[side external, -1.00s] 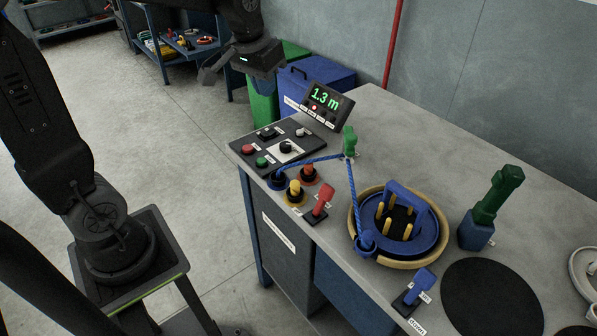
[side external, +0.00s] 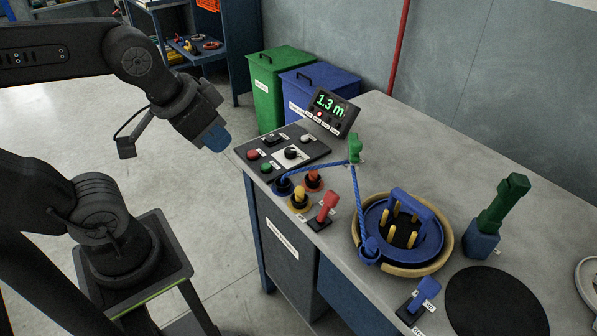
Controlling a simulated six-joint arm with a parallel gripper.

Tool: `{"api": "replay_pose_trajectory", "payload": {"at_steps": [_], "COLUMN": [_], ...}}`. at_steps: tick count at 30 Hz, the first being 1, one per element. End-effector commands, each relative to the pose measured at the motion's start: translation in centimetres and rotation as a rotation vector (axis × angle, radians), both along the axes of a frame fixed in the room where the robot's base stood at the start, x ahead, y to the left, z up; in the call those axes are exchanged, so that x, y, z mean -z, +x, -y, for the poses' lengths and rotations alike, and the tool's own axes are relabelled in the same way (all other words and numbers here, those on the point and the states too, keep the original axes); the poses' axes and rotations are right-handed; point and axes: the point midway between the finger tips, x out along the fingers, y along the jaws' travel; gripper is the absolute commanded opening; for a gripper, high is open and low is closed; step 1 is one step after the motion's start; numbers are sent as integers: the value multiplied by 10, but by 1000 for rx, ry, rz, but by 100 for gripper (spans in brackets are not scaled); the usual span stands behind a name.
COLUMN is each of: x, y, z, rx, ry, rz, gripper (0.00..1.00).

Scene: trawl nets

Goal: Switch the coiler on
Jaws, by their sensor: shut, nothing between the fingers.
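The coiler (side external: 436,236) is a blue round reel with upright yellow pegs and a blue handle, set in a tan ring on the grey bench. A dark control panel (side external: 318,152) lies flat at the bench's far left corner. It carries a red button (side external: 253,154), a green button (side external: 266,168), a black rotary knob (side external: 291,153) on a white plate, a black switch (side external: 274,139) and a white knob (side external: 306,138). Their labels are too small to read. My gripper (side external: 215,138), with blue fingertips, is shut and empty, left of the panel and apart from it.
A display (side external: 331,110) reading 1.3 m stands behind the panel. Blue rope (side external: 356,198) runs past a green post (side external: 355,150) to the coiler. A red lever (side external: 327,206), a blue lever (side external: 422,293) and a green-handled tool (side external: 500,205) stand on the bench.

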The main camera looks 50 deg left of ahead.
Motion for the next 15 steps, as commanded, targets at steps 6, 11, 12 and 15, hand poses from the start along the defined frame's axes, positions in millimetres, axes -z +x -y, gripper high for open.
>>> {"api": "replay_pose_trajectory", "payload": {"at_steps": [6,11,12,15], "x": [-10,-17,-17,-17], "y": [27,67,77,104], "z": [-12,-34,-40,-58], "rx": [-10,-19,-19,-21], "ry": [19,41,46,54], "rz": [-49,-121,-140,-185], "gripper": [0,0,0,0]}}
